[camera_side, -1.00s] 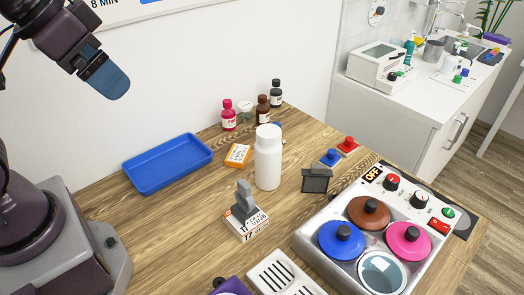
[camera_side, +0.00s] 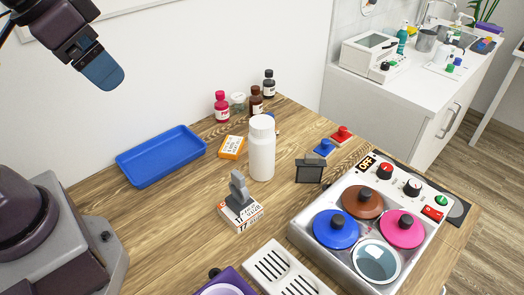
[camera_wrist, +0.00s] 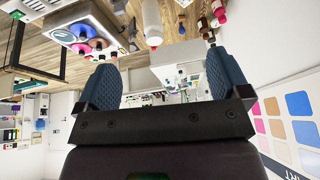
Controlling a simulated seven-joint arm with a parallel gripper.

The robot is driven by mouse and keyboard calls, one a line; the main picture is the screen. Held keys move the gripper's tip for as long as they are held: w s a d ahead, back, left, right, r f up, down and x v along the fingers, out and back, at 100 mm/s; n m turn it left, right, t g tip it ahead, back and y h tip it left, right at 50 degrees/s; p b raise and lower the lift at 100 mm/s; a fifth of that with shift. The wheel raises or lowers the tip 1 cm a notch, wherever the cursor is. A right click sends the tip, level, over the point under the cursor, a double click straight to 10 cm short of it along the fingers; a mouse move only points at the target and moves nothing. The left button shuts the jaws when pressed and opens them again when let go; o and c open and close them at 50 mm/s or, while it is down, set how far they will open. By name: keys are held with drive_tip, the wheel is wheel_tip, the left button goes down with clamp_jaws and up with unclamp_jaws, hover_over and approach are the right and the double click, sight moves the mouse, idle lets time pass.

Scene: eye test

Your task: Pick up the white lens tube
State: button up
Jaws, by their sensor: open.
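The white tube (camera_side: 262,152) looks like a tall white bottle with a ribbed cap. It stands upright near the middle of the wooden table in the side view. It also shows at the top of the wrist view (camera_wrist: 152,25), where the scene appears upside down. My gripper (camera_side: 104,72) is high at the upper left of the side view, well apart from the tube. In the wrist view my gripper (camera_wrist: 160,68) has its two blue fingers wide apart with nothing between them.
A blue tray (camera_side: 160,156) lies left of the tube. A grey stamp-like piece on a small box (camera_side: 240,212) stands in front. A dark-fronted small stand (camera_side: 309,170) and a panel with coloured lids (camera_side: 336,228) are to the right. Several small bottles (camera_side: 222,107) stand behind.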

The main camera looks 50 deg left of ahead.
drive_tip(key=w+f+m+g+y, duration=0.3)
drive_tip(key=w+m+g, duration=0.15)
drive_tip(key=w, duration=0.35)
drive_tip(key=m+t+y, duration=0.1)
drive_tip(key=m+y, duration=0.9)
drive_tip(key=m, duration=0.2)
hover_over(267, 147)
drive_tip(key=s+a, duration=0.2)
drive_tip(key=s, duration=0.2)
wheel_tip(267, 147, down, 11)
drive_tip(key=w+d+f+m+t+y, duration=0.3)
drive_tip(key=d+f+m+t+y, duration=0.1)
drive_tip(key=d+m+t, duration=0.15)
drive_tip(key=shift+n+g, duration=0.3)
drive_tip(key=f, duration=0.8)
drive_tip(key=shift+s+d+f, duration=0.25)
drive_tip(key=shift+d, duration=0.05)
drive_tip(key=shift+w+a+r, duration=0.15)
drive_tip(key=shift+w+a, duration=0.1)
drive_tip(key=shift+a, duration=0.4)
drive_tip(key=shift+x, duration=3.05)
drive_tip(key=c, duration=1.1)
